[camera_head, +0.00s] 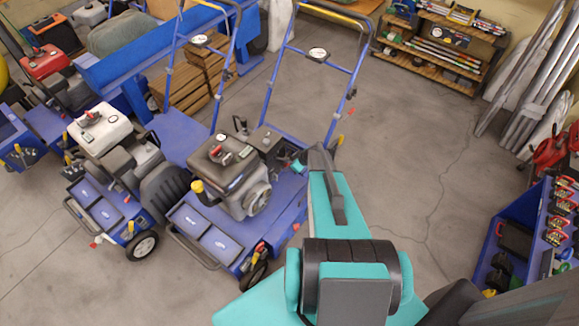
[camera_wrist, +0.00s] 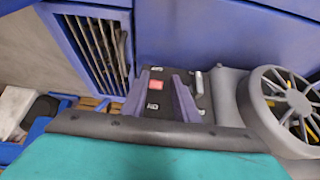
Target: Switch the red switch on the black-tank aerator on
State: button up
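The black-tank aerator (camera_head: 225,165) stands in front of me in the head view, with a black box on its right side. In the wrist view this black box (camera_wrist: 160,73) faces the camera and carries a small red switch (camera_wrist: 153,84) with pale marks above and below it. Which way the switch is set is too small to tell. My gripper (camera_wrist: 160,92) has two purple-grey fingers spread apart, one on each side of the switch, holding nothing. Whether they touch the box I cannot tell. In the head view my teal wrist reaches the aerator's right side; the fingertips are hard to make out.
A white-tank aerator (camera_head: 100,130) stands close on the left, and a red-tank one (camera_head: 45,62) beyond it. A blue handle frame (camera_head: 345,100) rises behind the black box. A spoked wheel (camera_wrist: 285,110) is at the right in the wrist view. Floor (camera_head: 420,130) is clear on the right.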

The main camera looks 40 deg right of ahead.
jog(key=shift+o, duration=0.6)
jog(key=shift+w+d+r, duration=0.1)
jog(key=shift+d+r, duration=0.1)
jog(key=shift+r, duration=0.05)
jog(key=b+v, duration=0.3)
jog(key=v, duration=1)
jog(key=shift+s, duration=0.2)
jog(key=shift+r, duration=0.15)
